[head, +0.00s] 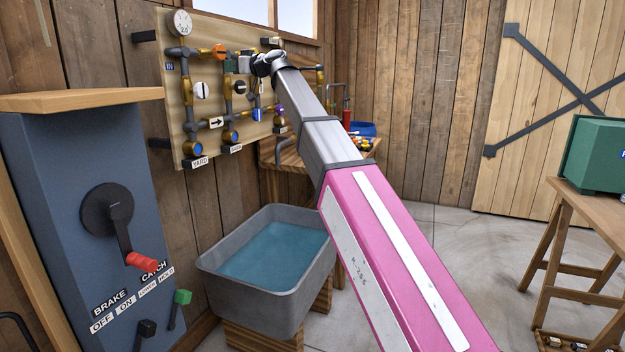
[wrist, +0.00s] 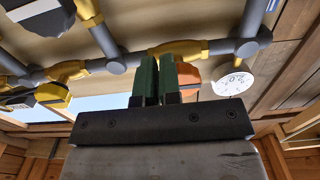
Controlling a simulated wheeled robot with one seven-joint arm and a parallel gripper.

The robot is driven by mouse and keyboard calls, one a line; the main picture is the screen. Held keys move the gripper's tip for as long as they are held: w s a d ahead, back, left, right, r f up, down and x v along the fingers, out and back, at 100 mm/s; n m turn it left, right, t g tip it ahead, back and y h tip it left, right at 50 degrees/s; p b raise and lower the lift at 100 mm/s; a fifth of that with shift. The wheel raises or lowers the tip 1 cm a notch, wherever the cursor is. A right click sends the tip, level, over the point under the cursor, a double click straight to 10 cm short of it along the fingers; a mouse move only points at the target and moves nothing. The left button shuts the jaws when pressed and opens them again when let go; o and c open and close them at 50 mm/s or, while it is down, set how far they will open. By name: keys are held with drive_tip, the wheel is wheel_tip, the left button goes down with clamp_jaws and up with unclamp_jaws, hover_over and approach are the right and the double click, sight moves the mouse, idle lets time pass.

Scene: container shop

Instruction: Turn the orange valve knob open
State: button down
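The orange valve knob (head: 219,51) sits on the upper left part of the pipe board, just right of the round gauge. In the wrist view the orange knob (wrist: 188,78) shows partly behind and to the right of my green fingers. My gripper (head: 231,66) is close to the knob, below and to its right in the head view. In the wrist view my gripper (wrist: 159,78) has its two fingers nearly together with a thin gap and nothing visible between them. Whether a finger touches the knob is not clear.
The board (head: 180,118) carries yellow and grey pipes, other knobs and a white gauge (head: 180,22). A grey tub of water (head: 215,266) stands below. A blue cabinet with a crank (head: 107,210) is at the left. A green box (head: 597,152) stands on a table at the right.

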drive_tip(key=shift+v, duration=2.45)
drive_tip(key=shift+s+f, duration=0.1)
drive_tip(key=shift+s, duration=0.15)
drive_tip(key=d+f+m+h, duration=0.25)
drive_tip(key=d+f, duration=0.35)
drive_tip(key=f, duration=0.9)
drive_tip(key=s+d+f+m+g+h, duration=0.1)
drive_tip(key=d+f+m+h, duration=0.15)
drive_tip(key=d+f, duration=0.75)
drive_tip(key=d+f+m+h, duration=0.2)
drive_tip(key=f+h, duration=0.2)
drive_tip(key=f, duration=1.5)
drive_tip(key=s+d+f+m+g+h, duration=0.3)
drive_tip(key=s+d+f, duration=0.8)
drive_tip(key=f, duration=0.4)
drive_tip(key=s+d+f+m+g+h, duration=0.3)
drive_tip(key=s+d+f+h, duration=0.1)
drive_tip(key=s+d+f, duration=0.8)
wheel_tip(320, 180, down, 3)
drive_tip(key=shift+s+f+h, duration=0.1)
drive_tip(key=shift+s+h, duration=0.2)
drive_tip(key=shift+s, duration=0.15)
